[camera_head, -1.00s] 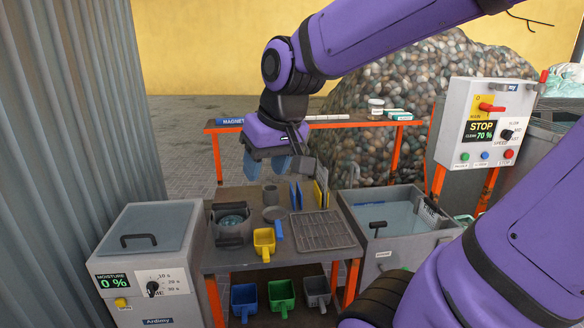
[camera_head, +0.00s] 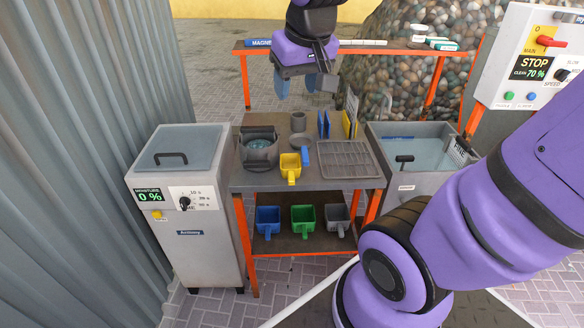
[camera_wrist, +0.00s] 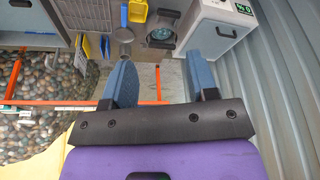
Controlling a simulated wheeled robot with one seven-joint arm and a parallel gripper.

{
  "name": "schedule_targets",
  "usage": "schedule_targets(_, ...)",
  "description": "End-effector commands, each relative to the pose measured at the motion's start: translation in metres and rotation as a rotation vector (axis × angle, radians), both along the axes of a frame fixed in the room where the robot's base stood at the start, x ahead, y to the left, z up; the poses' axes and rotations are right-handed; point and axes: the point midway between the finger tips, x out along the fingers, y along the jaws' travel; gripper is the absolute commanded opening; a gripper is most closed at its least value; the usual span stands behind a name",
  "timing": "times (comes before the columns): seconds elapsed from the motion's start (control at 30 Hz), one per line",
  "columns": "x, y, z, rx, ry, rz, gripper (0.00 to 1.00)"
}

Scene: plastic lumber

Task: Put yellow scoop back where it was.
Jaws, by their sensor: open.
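The yellow scoop (camera_head: 290,168) sits on the top of the grey workbench (camera_head: 262,179), near its front edge, right of a grey pot and left of a wire rack. It also shows at the top of the wrist view (camera_wrist: 138,11). My gripper (camera_head: 296,86) is open and empty, fingers pointing down, above and behind the bench's back edge, well apart from the scoop. Its two blue fingers stand wide apart in the wrist view (camera_wrist: 158,70). A blue scoop (camera_head: 267,220), a green scoop (camera_head: 303,219) and a grey scoop (camera_head: 337,217) stand in a row on the bench's lower shelf.
The pot (camera_head: 258,150), a small cup (camera_head: 298,121), the wire rack (camera_head: 346,158) and upright blue and yellow plates (camera_head: 350,117) crowd the bench. A moisture box (camera_head: 182,200) stands left, a water tub (camera_head: 405,140) right. An orange-legged table (camera_head: 350,48) is behind my gripper.

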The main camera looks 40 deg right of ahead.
Motion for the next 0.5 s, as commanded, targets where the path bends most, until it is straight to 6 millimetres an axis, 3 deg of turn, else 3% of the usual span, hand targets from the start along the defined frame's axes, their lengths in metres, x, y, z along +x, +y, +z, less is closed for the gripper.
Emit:
schedule_targets(0.2, 0.051, -0.02, -0.039, 0.014, 0.074, -0.09, 0.53)
schedule_targets(0.5, 0.108, -0.051, -0.11, 0.043, 0.163, -0.207, 0.53)
